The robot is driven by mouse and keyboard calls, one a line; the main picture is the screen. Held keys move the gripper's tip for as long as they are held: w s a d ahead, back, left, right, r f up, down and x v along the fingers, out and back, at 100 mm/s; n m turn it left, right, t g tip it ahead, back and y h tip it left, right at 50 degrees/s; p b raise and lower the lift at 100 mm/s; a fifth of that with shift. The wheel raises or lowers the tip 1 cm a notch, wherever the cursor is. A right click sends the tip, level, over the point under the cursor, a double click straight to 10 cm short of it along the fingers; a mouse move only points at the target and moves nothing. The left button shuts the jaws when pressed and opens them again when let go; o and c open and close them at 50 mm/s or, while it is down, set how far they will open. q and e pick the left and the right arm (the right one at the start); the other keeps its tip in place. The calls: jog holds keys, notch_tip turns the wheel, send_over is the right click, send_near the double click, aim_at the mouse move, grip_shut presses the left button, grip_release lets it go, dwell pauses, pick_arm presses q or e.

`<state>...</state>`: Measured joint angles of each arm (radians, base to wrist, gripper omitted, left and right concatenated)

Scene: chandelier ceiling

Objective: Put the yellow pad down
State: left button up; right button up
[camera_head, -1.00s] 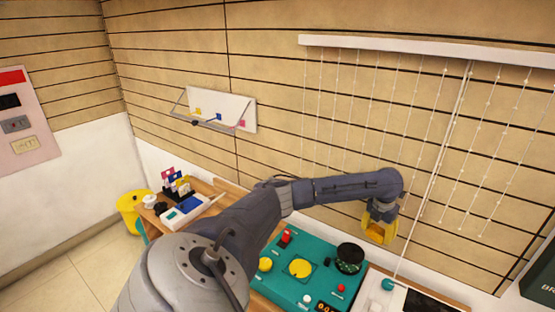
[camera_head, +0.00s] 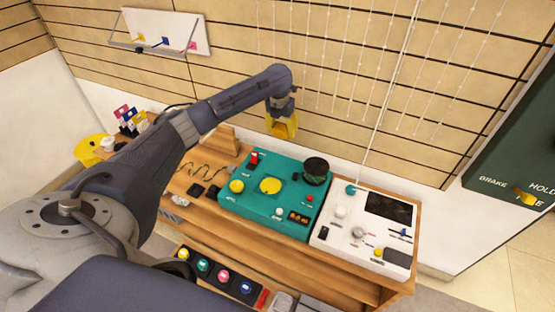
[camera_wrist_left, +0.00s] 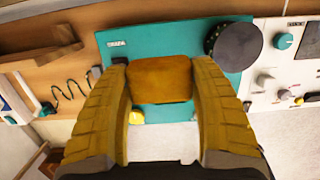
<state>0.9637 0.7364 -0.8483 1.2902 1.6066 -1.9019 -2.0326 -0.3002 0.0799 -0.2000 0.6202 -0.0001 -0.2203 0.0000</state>
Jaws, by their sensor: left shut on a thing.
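My left gripper (camera_head: 281,132) has yellow fingers and hangs above the back edge of the teal panel (camera_head: 238,208). In the left wrist view my left gripper (camera_wrist_left: 160,76) is shut on the yellow pad (camera_wrist_left: 160,82), an orange-yellow block across the fingertips. The pad covers part of the teal panel behind it. In the head view it is hard to tell the pad from the yellow fingers. A round yellow disc (camera_head: 270,186) lies on the panel in front of the gripper. My right gripper is not in view.
A black knob (camera_head: 315,168), a red button (camera_head: 254,157) and a yellow button (camera_head: 236,186) stand on the panel. A white console (camera_head: 335,240) is to the right. A wooden block (camera_head: 224,140) stands left behind the panel. The slatted wall is close behind.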

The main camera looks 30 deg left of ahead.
aim_at(279, 137)
pick_arm(q)
notch_tip(279, 137, down, 16)
jog(key=shift+f, duration=0.2)
dwell(0.5)
jog(key=shift+f, duration=0.15)
jog(key=o, duration=1.2)
jog(key=r, duration=0.4)
jog(key=s+r, duration=0.1)
jog(key=r, duration=0.7)
jog(key=shift+s+d+r, duration=0.1)
jog(key=shift+s+r, duration=0.05)
jog(key=shift+s, duration=0.25)
